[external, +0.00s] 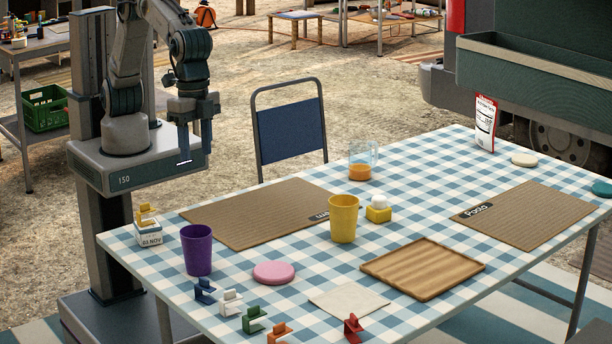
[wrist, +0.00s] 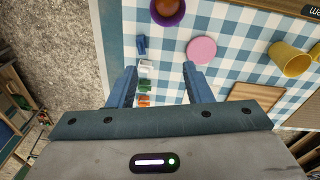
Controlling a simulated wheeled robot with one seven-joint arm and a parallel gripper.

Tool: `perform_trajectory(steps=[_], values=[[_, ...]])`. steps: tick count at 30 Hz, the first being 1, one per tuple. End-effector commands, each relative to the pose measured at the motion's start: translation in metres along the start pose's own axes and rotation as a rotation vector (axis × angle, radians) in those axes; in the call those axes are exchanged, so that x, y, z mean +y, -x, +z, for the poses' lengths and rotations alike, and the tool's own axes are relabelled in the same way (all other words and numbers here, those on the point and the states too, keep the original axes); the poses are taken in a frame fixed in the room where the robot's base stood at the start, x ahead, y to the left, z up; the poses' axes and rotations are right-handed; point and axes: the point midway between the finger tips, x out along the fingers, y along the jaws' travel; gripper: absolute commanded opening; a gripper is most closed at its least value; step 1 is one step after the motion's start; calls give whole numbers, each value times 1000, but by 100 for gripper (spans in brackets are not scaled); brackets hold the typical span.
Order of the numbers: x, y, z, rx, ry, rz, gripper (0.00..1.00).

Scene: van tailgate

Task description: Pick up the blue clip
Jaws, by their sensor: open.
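The blue clip (external: 205,291) stands on the checked tablecloth near the table's front left edge, at the left end of a row of clips. In the wrist view the blue clip (wrist: 141,45) lies just beyond my left fingertip. My gripper (external: 195,156) is open and empty, high above the table's left side and apart from the clip. In the wrist view its fingers (wrist: 160,69) point toward the table, with nothing held between them.
White (external: 231,303), green (external: 254,320), orange (external: 279,334) and red (external: 353,329) clips stand near the blue one. A purple cup (external: 197,250) stands close behind it, a pink disc (external: 274,273) to its right. A yellow cup (external: 343,219) and wooden tray (external: 423,268) are farther right.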

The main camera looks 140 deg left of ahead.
Motion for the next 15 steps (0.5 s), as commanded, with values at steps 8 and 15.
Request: perform_trajectory(steps=[8,15], values=[[52,-105,-35,-51,22,-35,45],[72,-145,-42,-67,30,-51,45]])
